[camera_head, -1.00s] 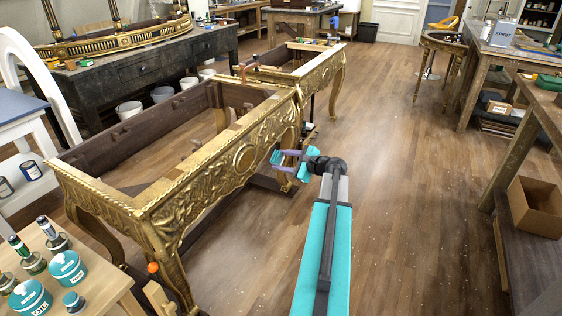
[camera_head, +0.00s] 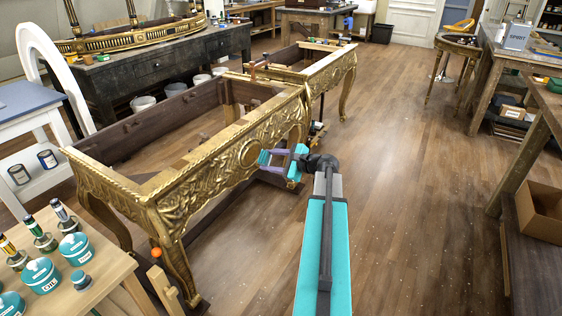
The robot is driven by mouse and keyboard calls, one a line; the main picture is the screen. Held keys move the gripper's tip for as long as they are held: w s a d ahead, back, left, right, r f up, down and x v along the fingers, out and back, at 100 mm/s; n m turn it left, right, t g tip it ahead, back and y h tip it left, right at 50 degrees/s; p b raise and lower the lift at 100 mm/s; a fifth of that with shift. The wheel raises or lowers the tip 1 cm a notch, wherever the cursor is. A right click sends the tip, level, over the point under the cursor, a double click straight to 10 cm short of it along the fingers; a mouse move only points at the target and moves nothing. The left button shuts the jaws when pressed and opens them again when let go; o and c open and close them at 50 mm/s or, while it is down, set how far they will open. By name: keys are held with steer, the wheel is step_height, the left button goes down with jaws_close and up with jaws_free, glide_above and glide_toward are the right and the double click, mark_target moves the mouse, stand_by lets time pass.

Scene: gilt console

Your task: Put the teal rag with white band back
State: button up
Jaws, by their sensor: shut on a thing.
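My gripper (camera_head: 271,157) shows at the end of my teal arm, in front of the gilt console's carved apron. Its purple fingers are shut on a small teal piece, which I take to be the teal rag (camera_head: 264,158). Its white band is too small to make out. The rag is close to the carved front of the gilt console (camera_head: 205,165); I cannot tell whether it touches. No other teal rag is clear in view.
A wooden table (camera_head: 105,285) with teal tins and small bottles stands at the front left. A dark workbench (camera_head: 150,70) is behind the console. A cardboard box (camera_head: 540,212) sits on the right bench. The floor (camera_head: 410,190) right of my arm is clear.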

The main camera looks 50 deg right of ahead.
steer(key=w+a+r+n+g+y, duration=0.1)
steer(key=w+a+r+n+y, duration=0.15)
steer(key=a, duration=1.05)
steer(key=w+a+r+n+g+y, duration=0.2)
steer(key=a+r+y, duration=0.1)
steer(key=a, duration=1)
steer(key=w+a+r+n+g+y, duration=0.1)
steer(key=w+a+r+n+y, duration=0.15)
steer(key=a, duration=1.05)
steer(key=s+a+f+n+g+y+b, duration=0.1)
steer(key=s+a+f+n+b, duration=0.1)
steer(key=a+f+b, duration=0.6)
steer(key=shift+s+a+f+g+b, duration=0.35)
steer(key=shift+a+f+g+b, duration=0.05)
steer(key=shift+b, duration=0.65)
